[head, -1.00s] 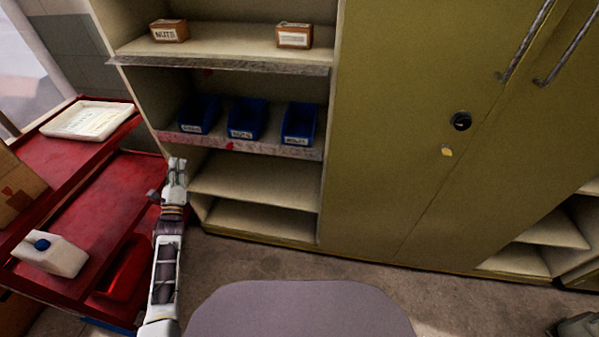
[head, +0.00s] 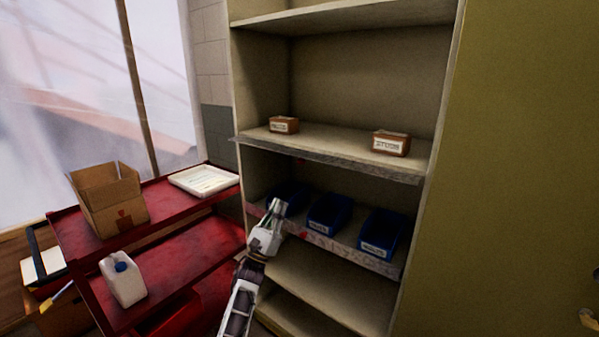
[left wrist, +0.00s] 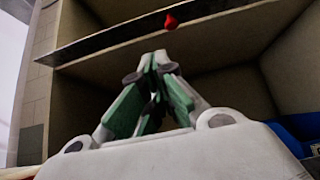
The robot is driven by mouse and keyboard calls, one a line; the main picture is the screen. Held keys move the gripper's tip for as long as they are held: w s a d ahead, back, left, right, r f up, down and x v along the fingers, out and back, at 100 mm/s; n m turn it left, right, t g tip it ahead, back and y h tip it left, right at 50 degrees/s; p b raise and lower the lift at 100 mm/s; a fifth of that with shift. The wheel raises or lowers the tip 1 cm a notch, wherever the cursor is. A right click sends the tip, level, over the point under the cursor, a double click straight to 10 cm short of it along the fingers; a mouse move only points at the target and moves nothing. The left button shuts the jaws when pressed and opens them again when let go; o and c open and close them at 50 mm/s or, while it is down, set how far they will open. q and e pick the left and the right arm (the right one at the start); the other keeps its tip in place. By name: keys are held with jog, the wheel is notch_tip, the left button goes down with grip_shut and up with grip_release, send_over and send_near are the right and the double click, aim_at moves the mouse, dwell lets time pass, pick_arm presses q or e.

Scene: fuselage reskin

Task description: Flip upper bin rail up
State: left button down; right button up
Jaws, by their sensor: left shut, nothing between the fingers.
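The upper bin rail (head: 320,158) is a grey strip along the front edge of the shelf that bears two small brown boxes. In the left wrist view it shows from below as a dark strip (left wrist: 110,40), with a red tab (left wrist: 172,22) on it. My left gripper (head: 276,206) is in front of the left end of the lower shelf and partly covers the leftmost blue bin. It is below the upper rail and looks apart from it. In the left wrist view its fingers (left wrist: 153,58) are closed together and empty, pointing up. My right gripper is not in view.
Several blue bins (head: 330,214) stand on the lower shelf behind a pale rail (head: 345,252). A red cart (head: 150,233) stands at left with a cardboard box (head: 108,200), a white tray (head: 205,180) and a white jug (head: 123,281). A closed olive cabinet door (head: 520,150) is at right.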

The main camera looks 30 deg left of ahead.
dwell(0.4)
pick_arm(q)
send_near(297, 151)
jog(key=w+f, duration=0.2)
jog(key=w, duration=0.2)
notch_tip(297, 151, up, 5)
jog(key=shift+a+r+p, duration=0.1)
jog(key=shift+a+p, duration=0.05)
jog(key=shift+p, duration=0.55)
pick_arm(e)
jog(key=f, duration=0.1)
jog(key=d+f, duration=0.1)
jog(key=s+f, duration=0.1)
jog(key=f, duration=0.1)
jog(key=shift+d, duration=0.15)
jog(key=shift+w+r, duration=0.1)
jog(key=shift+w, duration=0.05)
